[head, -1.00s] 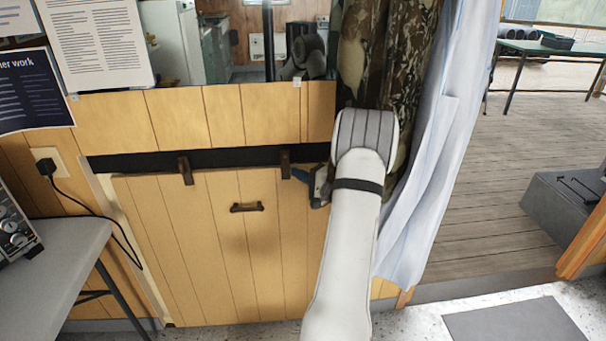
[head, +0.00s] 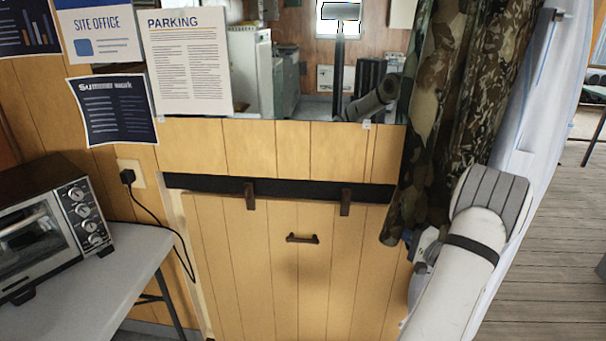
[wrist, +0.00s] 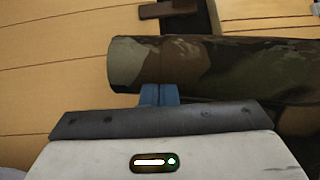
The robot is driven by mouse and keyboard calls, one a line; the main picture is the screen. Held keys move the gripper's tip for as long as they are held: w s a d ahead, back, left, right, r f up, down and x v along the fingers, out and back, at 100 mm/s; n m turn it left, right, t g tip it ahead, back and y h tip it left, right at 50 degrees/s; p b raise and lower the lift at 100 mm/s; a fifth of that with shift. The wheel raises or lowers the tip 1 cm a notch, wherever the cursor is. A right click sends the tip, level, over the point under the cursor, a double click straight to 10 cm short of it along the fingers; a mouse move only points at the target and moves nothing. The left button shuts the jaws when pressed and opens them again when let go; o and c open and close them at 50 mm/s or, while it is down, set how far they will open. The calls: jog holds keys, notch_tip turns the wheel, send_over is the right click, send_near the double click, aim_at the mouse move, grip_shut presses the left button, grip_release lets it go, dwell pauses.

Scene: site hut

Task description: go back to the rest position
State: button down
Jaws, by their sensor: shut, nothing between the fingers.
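My gripper (head: 409,237) shows at the right of the head view, its blue fingertips by the lower end of a camouflage curtain (head: 450,95). In the wrist view the blue fingers (wrist: 160,94) are together and empty. Their tips lie at the edge of the camouflage cloth (wrist: 215,65), which shows as a rolled shape across the picture. I cannot tell whether they touch it. My pale arm covers part of the scene at the lower right.
A wooden sliding panel (head: 300,270) with a dark handle hangs on a black rail (head: 220,186) left of my gripper. A toaster oven (head: 55,235) stands on a grey table (head: 135,265) at the left. A pale curtain (head: 540,120) hangs behind my arm; wooden decking lies beyond.

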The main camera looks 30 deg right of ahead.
jog(key=w+a+n+g, duration=0.3)
jog(key=w+a+n, duration=0.3)
jog(key=w+a, duration=0.55)
jog(key=w+a+r+n+g+h+p, duration=0.35)
jog(key=a+r+h, duration=0.3)
jog(key=r, duration=0.55)
jog(key=s+a+r+n+g+y+p, duration=0.1)
jog(key=s+a+r+n+g+p, duration=0.1)
jog(key=s+a, duration=0.6)
jog(key=s+a+r+n+g+y+p, duration=0.1)
jog(key=s+a+g, duration=0.3)
jog(key=s+a, duration=0.5)
jog(key=s+a+r+n+g+y+p, duration=0.1)
jog(key=s+a+r+n+g+p, duration=0.1)
jog(key=s+a, duration=0.7)
jog(key=s+r+n+g, duration=0.1)
jog(key=s+r, duration=0.1)
jog(key=s, duration=0.1)
jog(key=shift+s+n+p, duration=0.3)
jog(key=shift+n+p, duration=0.05)
jog(key=shift+p, duration=0.05)
jog(key=shift+d, duration=0.1)
